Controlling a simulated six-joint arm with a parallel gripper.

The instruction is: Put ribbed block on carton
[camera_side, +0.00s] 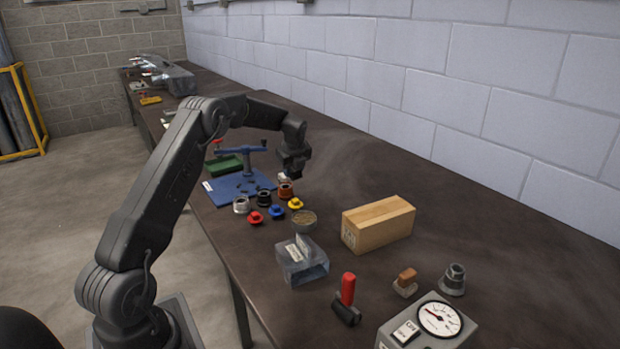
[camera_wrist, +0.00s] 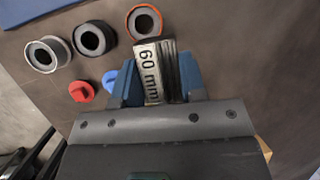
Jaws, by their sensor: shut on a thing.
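The ribbed block (camera_wrist: 151,73) shows in the wrist view, with a white "60 mm" label on one face and dark ribs beside it. My gripper (camera_wrist: 158,66) is shut on it, with blue fingers on its two sides. In the side view my gripper (camera_side: 294,168) is over the bench behind the coloured parts; the block is mostly hidden there, and I cannot tell if it touches the bench. The carton (camera_side: 372,230) is a brown box lying on the bench, to the right of and nearer the camera than my gripper.
Orange (camera_side: 285,191), black and grey rings, plus red (camera_side: 255,217), blue and yellow knobs, lie near my gripper. A blue plate (camera_side: 228,188) lies to the left. A clear box (camera_side: 300,262), a red-handled tool (camera_side: 347,298) and a gauge box (camera_side: 430,325) stand nearer the camera.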

